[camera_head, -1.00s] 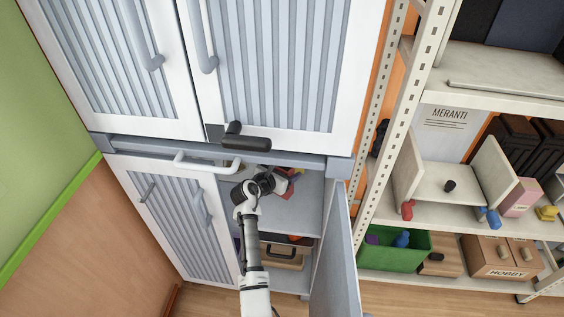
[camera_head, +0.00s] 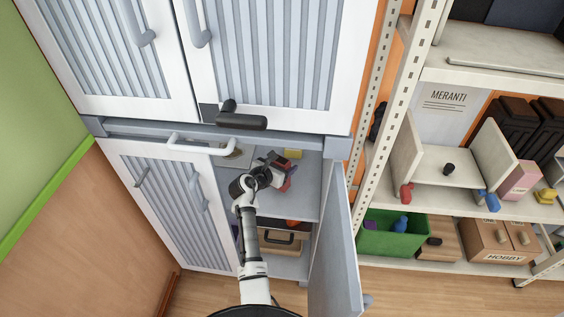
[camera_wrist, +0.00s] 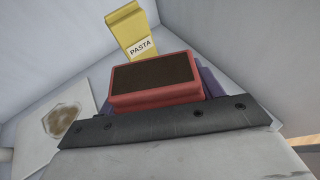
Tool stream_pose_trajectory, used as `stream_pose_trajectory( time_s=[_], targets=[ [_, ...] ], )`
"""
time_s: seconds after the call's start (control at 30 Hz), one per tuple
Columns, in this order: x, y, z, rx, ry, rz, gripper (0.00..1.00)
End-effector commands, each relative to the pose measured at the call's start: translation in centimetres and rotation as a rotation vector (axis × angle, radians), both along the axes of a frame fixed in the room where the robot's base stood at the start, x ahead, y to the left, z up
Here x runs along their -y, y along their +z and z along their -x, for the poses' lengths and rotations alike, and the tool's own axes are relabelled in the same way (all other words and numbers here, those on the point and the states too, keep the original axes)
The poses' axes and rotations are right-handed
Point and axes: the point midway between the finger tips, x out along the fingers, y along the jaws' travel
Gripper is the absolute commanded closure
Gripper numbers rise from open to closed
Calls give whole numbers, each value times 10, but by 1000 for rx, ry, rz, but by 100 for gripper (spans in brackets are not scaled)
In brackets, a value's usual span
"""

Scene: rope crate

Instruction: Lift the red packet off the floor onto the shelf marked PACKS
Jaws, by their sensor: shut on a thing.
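My gripper (camera_head: 277,172) is inside the open lower cabinet, over its upper shelf (camera_head: 298,204). It is shut on the red packet (camera_head: 285,185), which shows partly behind the fingers. In the wrist view the red packet (camera_wrist: 155,82) is a red block with a dark brown top face, just beyond the dark gripper bar. I cannot tell whether its underside touches the shelf. No PACKS label is readable in these views. A purple edge (camera_wrist: 212,82) shows beside the packet; what it belongs to is unclear.
A yellow PASTA pack (camera_head: 292,153) stands behind the packet. A pale piece with a brown hexagon (camera_wrist: 62,120) lies at left. The open cabinet door (camera_head: 340,245) bounds the right side. A brown case (camera_head: 285,238) sits below. A storage rack (camera_head: 470,205) stands farther right.

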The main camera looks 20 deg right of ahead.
Motion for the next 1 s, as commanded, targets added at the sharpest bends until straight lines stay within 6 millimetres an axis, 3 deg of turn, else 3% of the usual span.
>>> stream_pose_trajectory(
  time_s=[0.2, 1.0],
  targets=[
    [0, -13, 0, 2, 0, 1, 66],
    [0, -19, 0, 1, 0, 2, 66]
  ],
)
